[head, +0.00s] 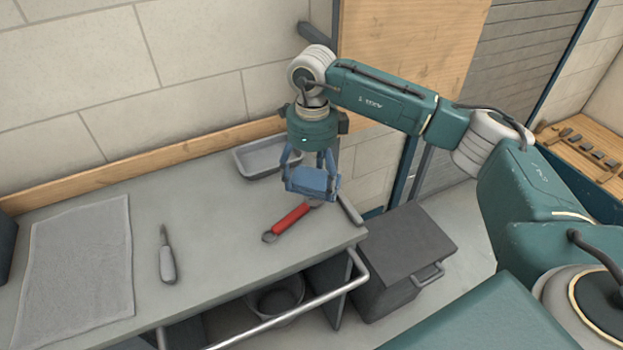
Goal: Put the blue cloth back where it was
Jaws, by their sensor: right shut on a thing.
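The blue cloth (312,181) is a small folded bundle between the fingers of my right gripper (311,172). The gripper points down and is shut on the cloth. It holds the cloth over the right end of the grey bench (215,215), seemingly above its surface, though the gap is hard to judge. The cloth hides part of the bench behind it. My left gripper is out of view.
A red-handled wrench (292,219) lies just below the cloth in the picture. A shallow grey tray (240,163) stands by the wall. A grey-handled tool (168,265) and a grey mat (80,268) lie left. A dark cabinet (405,240) stands right of the bench.

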